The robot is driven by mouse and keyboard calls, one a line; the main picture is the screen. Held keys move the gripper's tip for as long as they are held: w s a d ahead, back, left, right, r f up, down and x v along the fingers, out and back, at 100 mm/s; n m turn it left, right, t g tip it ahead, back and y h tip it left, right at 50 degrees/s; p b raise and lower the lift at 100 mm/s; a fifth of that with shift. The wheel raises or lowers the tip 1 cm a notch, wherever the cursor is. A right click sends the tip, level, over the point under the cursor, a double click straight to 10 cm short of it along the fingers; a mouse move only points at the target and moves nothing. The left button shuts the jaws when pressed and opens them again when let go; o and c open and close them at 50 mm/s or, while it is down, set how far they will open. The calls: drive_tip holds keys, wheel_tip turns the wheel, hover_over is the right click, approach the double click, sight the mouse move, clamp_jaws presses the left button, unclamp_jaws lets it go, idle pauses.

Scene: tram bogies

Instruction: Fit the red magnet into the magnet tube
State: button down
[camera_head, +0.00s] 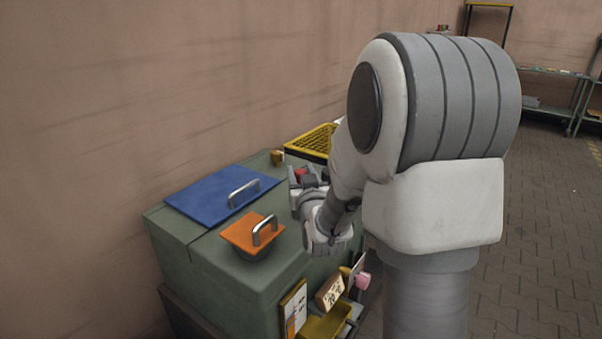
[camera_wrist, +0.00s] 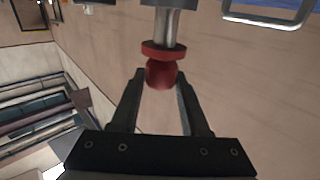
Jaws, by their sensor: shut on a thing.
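My gripper (camera_head: 304,180) is over the green cabinet top, right of the blue lid, and partly hidden by my arm. In the wrist view my gripper (camera_wrist: 160,76) has its two fingers on either side of the round red knob of the red magnet (camera_wrist: 160,72). A wider red collar and a silver rod extend from the knob, away from my gripper. The magnet's red also shows at the fingers in the head view (camera_head: 300,174). A small brownish-yellow cup-like piece (camera_head: 277,157) stands near the cabinet's back edge; I cannot tell whether it is the magnet tube.
The green cabinet (camera_head: 205,250) carries a blue lid (camera_head: 215,192) and an orange lid (camera_head: 243,231), both with metal handles. A yellow grid crate (camera_head: 314,140) is at the back. A yellow bin (camera_head: 325,322) and tags are at the front side. The wall runs behind.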

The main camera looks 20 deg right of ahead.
drive_tip(key=shift+f+b, duration=1.45)
drive_tip(key=shift+b, duration=0.1)
drive_tip(key=shift+c, duration=1.6)
unclamp_jaws()
drive_tip(key=shift+s, duration=0.15)
